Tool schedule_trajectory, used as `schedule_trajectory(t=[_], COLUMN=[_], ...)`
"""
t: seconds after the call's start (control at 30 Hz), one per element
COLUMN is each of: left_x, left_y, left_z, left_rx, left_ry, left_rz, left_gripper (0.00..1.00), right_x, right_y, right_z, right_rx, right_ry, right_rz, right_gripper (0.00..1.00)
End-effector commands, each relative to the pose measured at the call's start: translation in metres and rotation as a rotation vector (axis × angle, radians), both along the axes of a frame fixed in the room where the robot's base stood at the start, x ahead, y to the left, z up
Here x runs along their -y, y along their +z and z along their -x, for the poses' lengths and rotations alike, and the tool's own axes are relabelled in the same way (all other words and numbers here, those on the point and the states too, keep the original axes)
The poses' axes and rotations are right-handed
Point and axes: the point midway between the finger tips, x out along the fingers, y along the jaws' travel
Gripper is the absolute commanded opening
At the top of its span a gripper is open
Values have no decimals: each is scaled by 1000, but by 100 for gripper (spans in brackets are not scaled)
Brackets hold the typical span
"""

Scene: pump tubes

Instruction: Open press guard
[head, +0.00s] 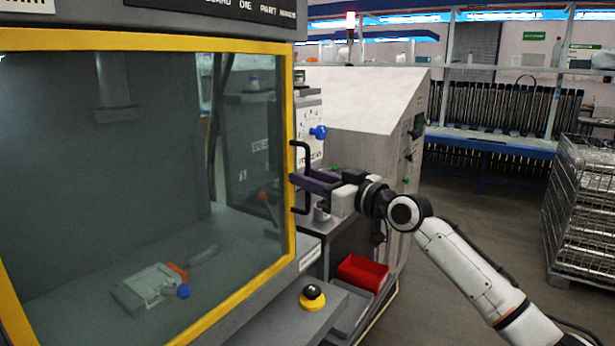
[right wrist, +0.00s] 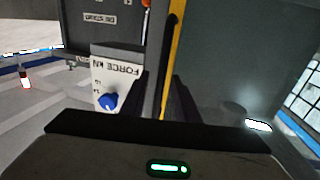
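The press guard (head: 150,170) is a clear panel in a yellow frame, closed across the front of the grey press. Its black bar handle (head: 303,150) is on the right edge of the frame. My right gripper (head: 303,181) is at the handle, with its dark fingers level with the middle of the bar. In the right wrist view the fingers stand apart, with the black handle (right wrist: 170,45) and the yellow frame edge showing between them. Contact with the bar cannot be told. My left gripper is not in view.
A yellow-and-black button (head: 312,297) sits on the ledge below the guard. A red bin (head: 362,272) is to the right. A white part with a blue knob (head: 148,288) lies behind the panel. A wire cage (head: 585,210) stands far right; open floor lies before it.

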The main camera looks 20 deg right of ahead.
Motion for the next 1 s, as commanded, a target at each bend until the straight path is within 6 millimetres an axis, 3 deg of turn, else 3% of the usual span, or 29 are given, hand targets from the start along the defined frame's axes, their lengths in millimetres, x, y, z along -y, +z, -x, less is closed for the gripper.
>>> schedule_trajectory(t=[0.33, 0.5, 1.0], left_x=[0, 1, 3], left_y=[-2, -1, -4], left_z=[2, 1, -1], left_rx=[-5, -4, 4], left_ry=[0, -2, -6], left_rz=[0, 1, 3], left_gripper=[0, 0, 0], right_x=[-2, -2, -4], right_y=[0, 0, -3], right_z=[-4, -4, 1], right_rx=[0, 0, 0], right_ry=[0, 0, 20], right_rz=[1, 1, 1], right_gripper=[28, 0, 0])
